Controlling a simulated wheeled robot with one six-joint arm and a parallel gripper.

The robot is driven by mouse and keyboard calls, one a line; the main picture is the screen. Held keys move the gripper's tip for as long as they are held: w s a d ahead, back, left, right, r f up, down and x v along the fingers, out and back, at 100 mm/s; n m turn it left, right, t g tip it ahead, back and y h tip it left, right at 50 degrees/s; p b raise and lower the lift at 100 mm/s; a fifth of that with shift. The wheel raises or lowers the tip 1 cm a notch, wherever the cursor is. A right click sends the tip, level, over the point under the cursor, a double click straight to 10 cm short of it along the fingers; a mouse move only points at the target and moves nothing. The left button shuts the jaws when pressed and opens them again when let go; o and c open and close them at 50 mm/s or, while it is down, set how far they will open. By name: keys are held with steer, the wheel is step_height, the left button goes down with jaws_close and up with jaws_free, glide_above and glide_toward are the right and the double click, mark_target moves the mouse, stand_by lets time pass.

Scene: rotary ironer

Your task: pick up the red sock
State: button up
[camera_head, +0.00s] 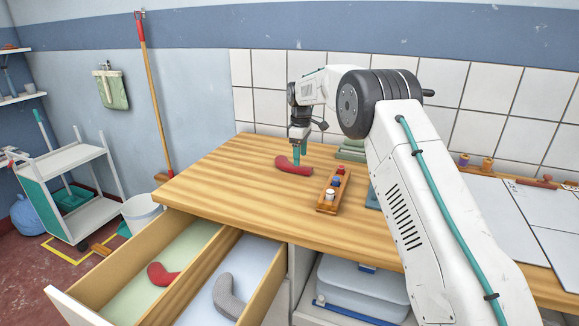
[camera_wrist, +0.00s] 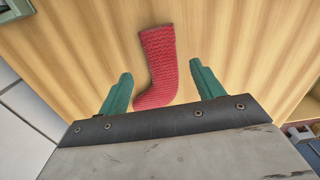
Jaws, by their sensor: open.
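A red sock (camera_head: 293,167) lies on the wooden worktop (camera_head: 230,172). In the wrist view the knitted red sock (camera_wrist: 158,65) extends upward from between the two green fingers. My gripper (camera_head: 299,153) points down over the sock in the head view. In the wrist view my gripper (camera_wrist: 160,88) is open, with one finger on each side of the sock's lower curved end and a gap on both sides. A second red sock (camera_head: 162,274) lies in the left compartment of the open drawer. Whether the fingertips touch the worktop is hard to tell.
A wooden holder with small spools (camera_head: 333,191) stands just right of the sock. A grey sock (camera_head: 228,296) lies in the drawer's right compartment (camera_head: 250,262). Folded green cloth (camera_head: 352,150) lies behind. The worktop left of the sock is clear.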

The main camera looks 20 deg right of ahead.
mark_target(301, 166)
steer(key=f, duration=0.4)
steer(key=shift+s+d+f, duration=0.15)
steer(key=shift+s+f, duration=0.05)
steer(key=shift+s, duration=0.05)
steer(key=shift+c, duration=0.4)
steer(key=c, duration=1)
steer(key=shift+r, duration=0.1)
